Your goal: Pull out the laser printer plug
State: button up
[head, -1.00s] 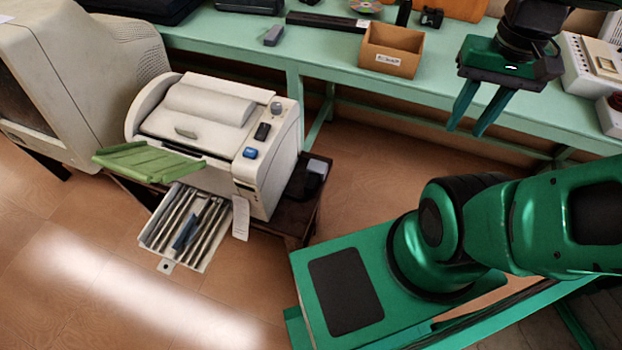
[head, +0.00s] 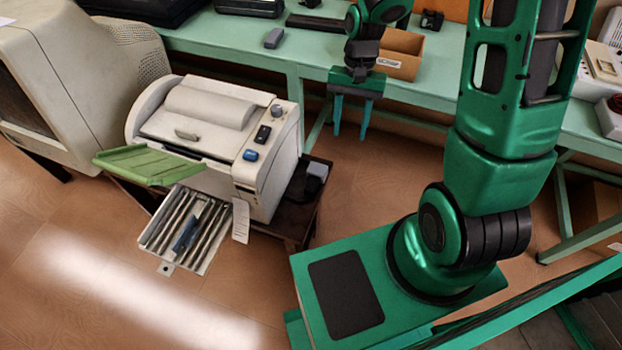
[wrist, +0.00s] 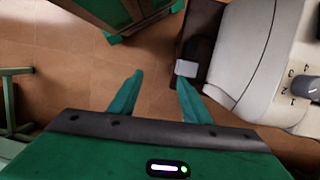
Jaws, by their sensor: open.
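The laser printer (head: 215,130) is a cream machine on a low dark stand. Beside its right side, a small light grey block, apparently the plug (head: 317,169), sits on a dark base; it also shows in the wrist view (wrist: 187,68), just past the right fingertip. My gripper (head: 350,137) is open and empty, its fingers pointing down, above and to the right of the plug in the head view. In the wrist view my gripper (wrist: 161,78) has the plug near its right finger, with floor between the fingers. I cannot tell whether that finger touches anything.
A green bench (head: 430,85) runs behind, with a cardboard box (head: 405,60) on it. The printer's green tray (head: 150,165) and open drawer (head: 185,230) stick out in front. Bare floor (head: 375,185) lies right of the stand.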

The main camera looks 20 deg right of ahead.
jog(key=g+y, duration=0.1)
jog(key=y, duration=0.1)
send_near(311, 185)
jog(key=shift+m, duration=0.3)
jog(key=x, duration=0.8)
jog(key=shift+f, duration=0.15)
